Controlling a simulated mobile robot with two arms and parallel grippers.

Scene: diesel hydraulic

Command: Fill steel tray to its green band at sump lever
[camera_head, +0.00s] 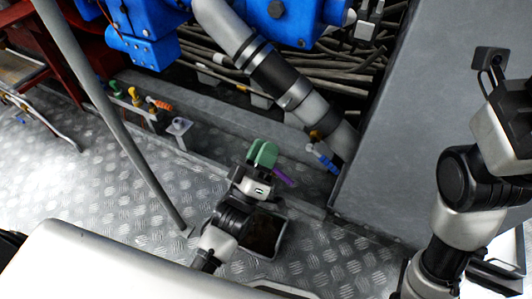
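A steel tray (285,244) stands on the floor at lower centre, partly hidden by my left arm. Its inside looks dark; no green band and no clear fill level can be made out. The pads are close together, and any gap or held thing is unclear. A purple lever (284,177) shows just right of the gripper; contact cannot be told. A blue lever (322,158) is farther right. No readable label shows which is the sump lever. My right gripper (490,60) is at upper right, its fingers unclear.
Orange, yellow and green levers (158,104) stand in a row at left. A small bracket (179,127) stands beside them. Blue machinery (145,25) and pipes fill the back. A large grey panel (395,130) rises at right. Bare tread-plate floor (90,195) lies at left.

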